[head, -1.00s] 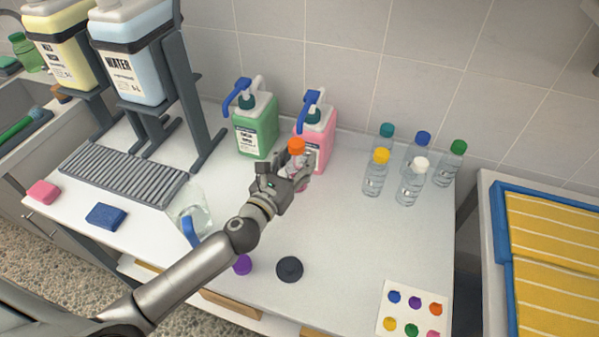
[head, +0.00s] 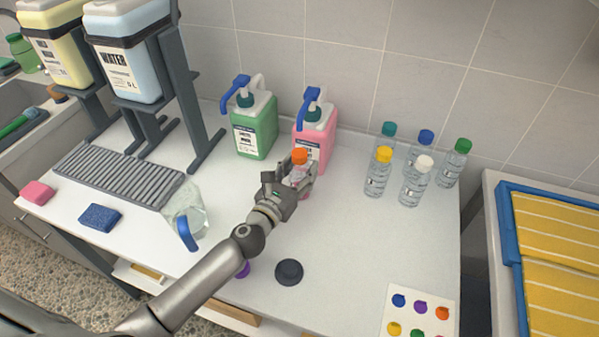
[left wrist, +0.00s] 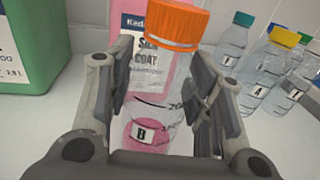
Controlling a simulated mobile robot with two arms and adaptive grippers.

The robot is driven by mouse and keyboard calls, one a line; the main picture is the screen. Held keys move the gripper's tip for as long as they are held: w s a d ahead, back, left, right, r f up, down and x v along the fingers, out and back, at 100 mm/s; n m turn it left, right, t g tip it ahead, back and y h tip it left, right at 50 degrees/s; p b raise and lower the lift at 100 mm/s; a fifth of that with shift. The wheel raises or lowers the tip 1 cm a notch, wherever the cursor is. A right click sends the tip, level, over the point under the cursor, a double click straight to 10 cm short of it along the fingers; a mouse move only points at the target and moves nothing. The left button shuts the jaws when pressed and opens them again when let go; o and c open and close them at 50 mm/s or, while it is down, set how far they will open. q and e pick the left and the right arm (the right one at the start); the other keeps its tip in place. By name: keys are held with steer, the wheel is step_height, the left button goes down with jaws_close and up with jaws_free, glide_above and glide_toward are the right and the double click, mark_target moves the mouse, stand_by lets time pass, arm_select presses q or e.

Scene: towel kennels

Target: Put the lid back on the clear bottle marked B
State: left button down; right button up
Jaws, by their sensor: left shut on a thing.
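The clear bottle marked B (left wrist: 150,120) stands roughly upright between the fingers of my left gripper (head: 290,190). It holds some pink liquid, and its label shows in the left wrist view. An orange lid (left wrist: 175,24) sits on top of its neck; it also shows in the head view (head: 299,156). I cannot tell how tightly the lid is seated. My left gripper is shut on the bottle, in front of the pink jug. I cannot tell whether the bottle's base touches the table. My right gripper is out of view.
Green (head: 254,130) and pink (head: 322,130) pump jugs stand at the wall. Several capped bottles (head: 412,185) stand back right. A clear pitcher (head: 186,212) is left of my arm. A dark round object (head: 289,272), a purple lid (head: 243,271) and a colour-dot card (head: 400,318) lie in front.

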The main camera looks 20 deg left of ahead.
arm_select(q)
steer(key=shift+r, duration=0.1)
steer(key=shift+f, duration=0.2)
steer(key=c, duration=0.7)
jaws_free()
steer(key=shift+s+r, duration=0.15)
steer(key=shift+r, duration=0.05)
steer(key=s, duration=0.3)
steer(key=s+a+b, duration=0.1)
steer(key=s, duration=0.2)
steer(key=s+a, duration=0.1)
steer(key=s, duration=0.3)
steer(key=shift+f+b, duration=0.1)
steer(key=shift+b, duration=0.2)
steer(key=shift+s+a, duration=0.15)
steer(key=shift+s, duration=0.65)
steer(key=shift+s, duration=0.1)
